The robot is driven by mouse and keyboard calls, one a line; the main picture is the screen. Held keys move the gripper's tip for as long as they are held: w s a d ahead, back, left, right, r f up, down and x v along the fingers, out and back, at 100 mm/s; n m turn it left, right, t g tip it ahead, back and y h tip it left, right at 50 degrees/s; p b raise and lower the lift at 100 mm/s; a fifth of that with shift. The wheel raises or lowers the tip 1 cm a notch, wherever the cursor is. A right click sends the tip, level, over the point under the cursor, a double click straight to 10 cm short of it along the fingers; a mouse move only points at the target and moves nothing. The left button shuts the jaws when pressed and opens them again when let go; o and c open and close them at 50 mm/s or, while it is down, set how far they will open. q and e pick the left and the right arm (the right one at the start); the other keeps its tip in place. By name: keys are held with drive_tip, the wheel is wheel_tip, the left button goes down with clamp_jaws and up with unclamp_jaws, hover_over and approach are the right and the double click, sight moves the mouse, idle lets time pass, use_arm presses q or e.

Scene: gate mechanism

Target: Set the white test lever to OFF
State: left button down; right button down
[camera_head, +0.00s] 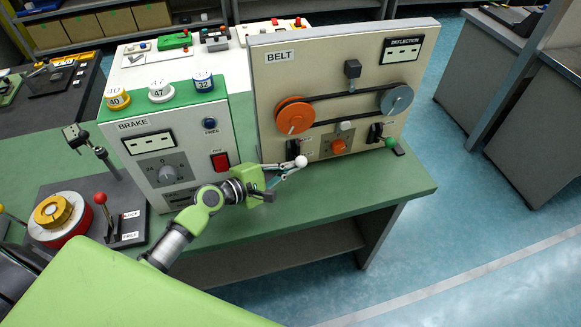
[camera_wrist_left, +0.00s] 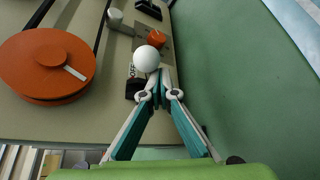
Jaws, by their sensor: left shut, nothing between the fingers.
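The white test lever ends in a white ball (camera_head: 301,161) at the lower left of the beige BELT panel (camera_head: 275,85). The ball also shows in the left wrist view (camera_wrist_left: 146,58), in front of a dark lever base with a partly hidden label. My left gripper (camera_head: 288,170) is shut and empty, with its fingertips right beside the ball. In the left wrist view, the fingertips (camera_wrist_left: 162,84) meet just below and right of the ball. I cannot tell whether they touch it. My right gripper is not in view.
An orange knob (camera_head: 338,146) and a green-tipped lever (camera_head: 390,142) are right of the white lever. The orange pulley (camera_head: 295,116) is above it. The BRAKE box (camera_head: 150,135) stands left. The green tabletop (camera_head: 350,190) in front of the panel is clear.

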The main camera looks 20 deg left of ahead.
use_arm(q)
drive_tip(key=shift+w+r, duration=0.15)
drive_tip(key=shift+r, duration=0.25)
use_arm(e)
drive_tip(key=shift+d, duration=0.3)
use_arm(q)
drive_tip(key=v, duration=1.2)
drive_tip(key=shift+s+f, duration=0.2)
drive_tip(key=shift+f, duration=0.1)
